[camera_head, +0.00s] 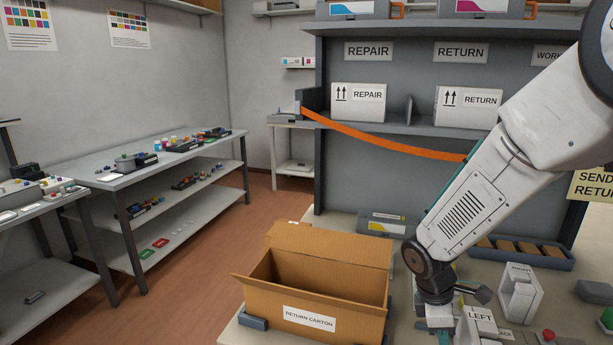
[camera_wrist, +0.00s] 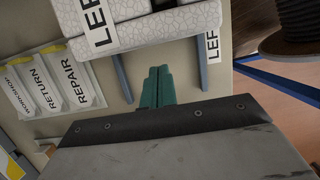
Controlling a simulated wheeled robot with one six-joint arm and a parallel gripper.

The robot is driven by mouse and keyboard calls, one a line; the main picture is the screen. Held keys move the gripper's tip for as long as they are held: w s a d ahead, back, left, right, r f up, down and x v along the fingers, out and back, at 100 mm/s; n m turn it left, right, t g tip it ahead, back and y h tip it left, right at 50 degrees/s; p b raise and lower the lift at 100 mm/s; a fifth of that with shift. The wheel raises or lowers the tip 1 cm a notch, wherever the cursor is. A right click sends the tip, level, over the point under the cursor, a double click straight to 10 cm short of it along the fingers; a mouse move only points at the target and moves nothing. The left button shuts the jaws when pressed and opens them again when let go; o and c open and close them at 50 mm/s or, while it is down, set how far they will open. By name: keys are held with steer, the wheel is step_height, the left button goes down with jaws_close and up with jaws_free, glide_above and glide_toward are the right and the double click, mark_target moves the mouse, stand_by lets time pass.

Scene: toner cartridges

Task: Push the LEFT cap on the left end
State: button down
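The LEFT cap is a white, speckled block with a LEFT label. It shows at the bottom right in the head view (camera_head: 481,327), partly cut off, and at the top of the wrist view (camera_wrist: 150,36). My gripper (camera_wrist: 158,82) has its two green fingers together with nothing visible between them. They point toward the cap's near face; whether they touch it I cannot tell. In the head view my wrist is left of the cap and the fingertips are not clear. A white RIGHT cap (camera_head: 520,292) stands behind. Which cartridge end is involved I cannot make out.
An open return carton (camera_head: 310,308) stands left of my arm. A grey cartridge box with a yellow label (camera_head: 383,222) lies behind it. Two blue-grey prongs (camera_wrist: 121,77) flank my fingers. Labels for workshop, return and repair (camera_wrist: 45,85) lie at left in the wrist view.

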steer(key=shift+w+a, duration=0.3)
steer(key=shift+a, duration=0.6)
step_height(320, 180, up, 8)
stand_by(0.3)
